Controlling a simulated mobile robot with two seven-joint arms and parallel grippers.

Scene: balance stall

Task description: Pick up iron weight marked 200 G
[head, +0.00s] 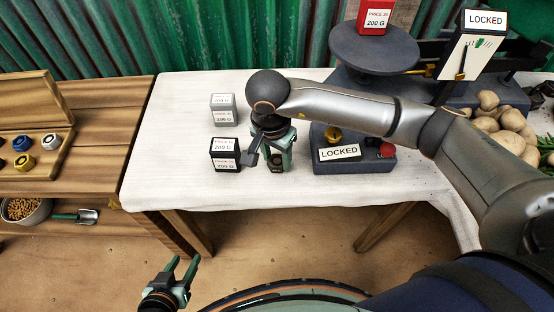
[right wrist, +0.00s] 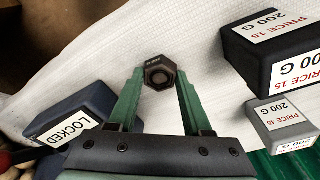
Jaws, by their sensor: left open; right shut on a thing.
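A dark hexagonal weight (right wrist: 160,75) with a round recess in its top is between the green fingers of my right gripper (right wrist: 158,92). Its small marking is too small to read. In the head view my right gripper (head: 274,160) points down over the white table, just right of the black box, and mostly hides the weight. It is shut on the weight; I cannot tell whether the weight touches the cloth. My left gripper (head: 184,270) is open and empty, low in front of the table.
A black box (head: 225,155) and a grey box (head: 224,117) stand left of my right gripper. A dark balance base with a LOCKED plate (head: 339,153) is right of it. A red box (head: 375,20) sits on the pan (head: 375,52). Potatoes (head: 505,125) lie at right.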

